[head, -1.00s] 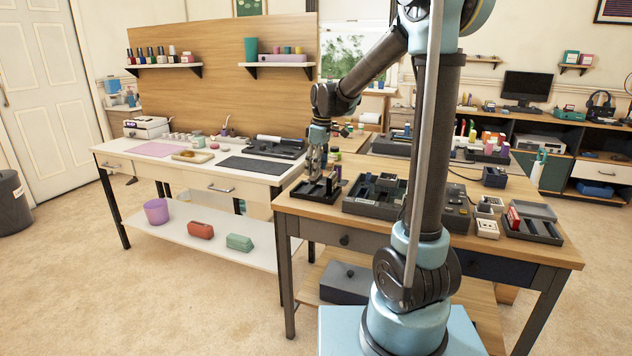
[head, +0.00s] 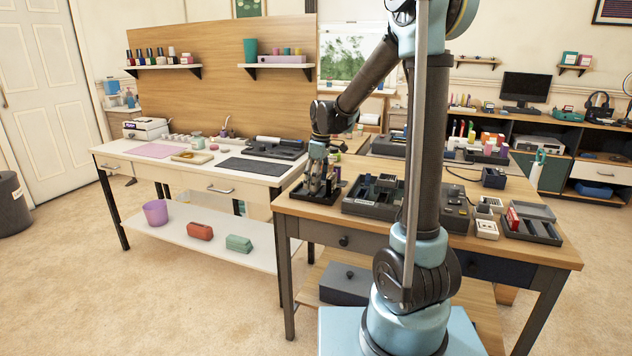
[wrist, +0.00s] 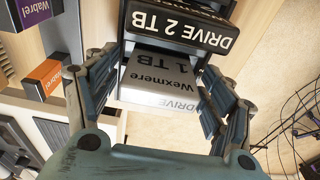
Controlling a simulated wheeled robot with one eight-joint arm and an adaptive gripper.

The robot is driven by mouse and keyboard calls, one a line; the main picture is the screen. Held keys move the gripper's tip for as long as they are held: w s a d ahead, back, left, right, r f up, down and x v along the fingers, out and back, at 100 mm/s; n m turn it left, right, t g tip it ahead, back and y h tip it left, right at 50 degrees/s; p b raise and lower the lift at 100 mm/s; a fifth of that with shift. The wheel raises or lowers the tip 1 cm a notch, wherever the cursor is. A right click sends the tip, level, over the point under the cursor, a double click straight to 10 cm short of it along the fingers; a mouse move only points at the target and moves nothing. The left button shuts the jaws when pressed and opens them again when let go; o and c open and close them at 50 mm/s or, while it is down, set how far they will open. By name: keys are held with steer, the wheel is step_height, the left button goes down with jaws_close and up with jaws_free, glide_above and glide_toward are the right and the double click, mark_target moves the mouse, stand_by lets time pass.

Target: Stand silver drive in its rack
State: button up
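The silver drive (wrist: 162,77), marked "Wexmere 1 TB", fills the middle of the wrist view. My gripper (wrist: 162,62) has a finger at each side edge of it and looks shut on it. A black drive (wrist: 180,28) marked "DRIVE 2 TB" stands just beyond it, close against it in the picture. In the head view my gripper (head: 318,182) is low over the dark rack (head: 303,197) at the left end of the wooden table. The drive's lower end and its slot are hidden.
An orange box (wrist: 43,78) and a purple box (wrist: 33,10) lie left of the gripper in the wrist view. A dark grey docking unit (head: 368,208) is right of the rack. The white bench (head: 205,172) is to the left.

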stand_by(0.3)
step_height(320, 180, up, 11)
steer(key=d, duration=0.1)
steer(key=s+d+m, duration=0.3)
steer(key=s+d, duration=0.4)
steer(key=s, duration=0.1)
steer(key=s+d+f+m, duration=0.3)
steer(key=s+d+f, duration=0.1)
steer(key=s, duration=0.4)
steer(key=s+d+f+m+t+h, duration=0.1)
steer(key=s+d+f+m, duration=0.3)
steer(key=s, duration=0.4)
steer(key=s+d+f+m, duration=0.3)
steer(key=s+d+f, duration=0.2)
steer(key=s+f, duration=0.2)
steer(key=shift+s+d+f+m+t, duration=0.2)
steer(key=shift+s+d+m+t, duration=0.1)
steer(key=shift+s+m+t, duration=0.15)
